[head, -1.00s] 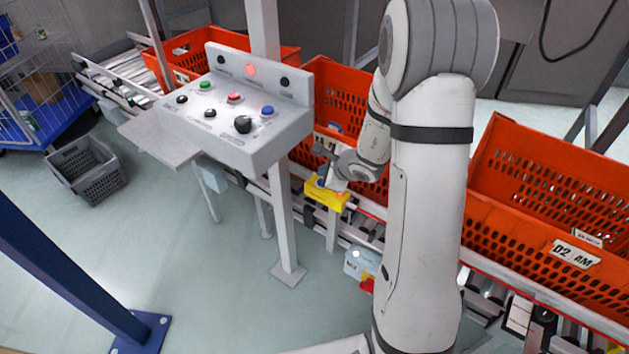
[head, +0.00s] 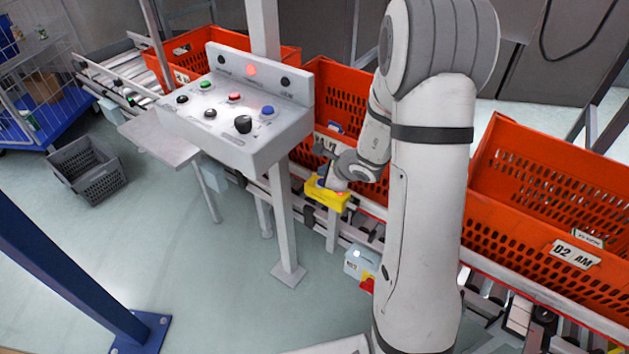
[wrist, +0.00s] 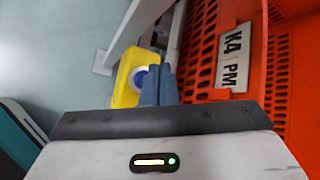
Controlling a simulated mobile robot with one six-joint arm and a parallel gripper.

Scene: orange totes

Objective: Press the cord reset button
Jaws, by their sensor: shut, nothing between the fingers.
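A yellow box (head: 327,195) sits on a post beside the conveyor, partly behind my arm. In the wrist view the yellow box (wrist: 127,78) has a blue button (wrist: 140,78) in a pale ring on its face. My gripper (wrist: 156,70) is shut and empty, its fingertips over the right part of that button's ring. In the head view my gripper (head: 332,182) is small, just above the box. I cannot tell whether the fingertips touch the button.
A grey control panel (head: 225,146) with several coloured buttons and a black knob stands to the left. Orange totes (head: 555,215) stand on the conveyor, one close on the right in the wrist view (wrist: 243,30). A pale switch box (head: 360,262) is lower down.

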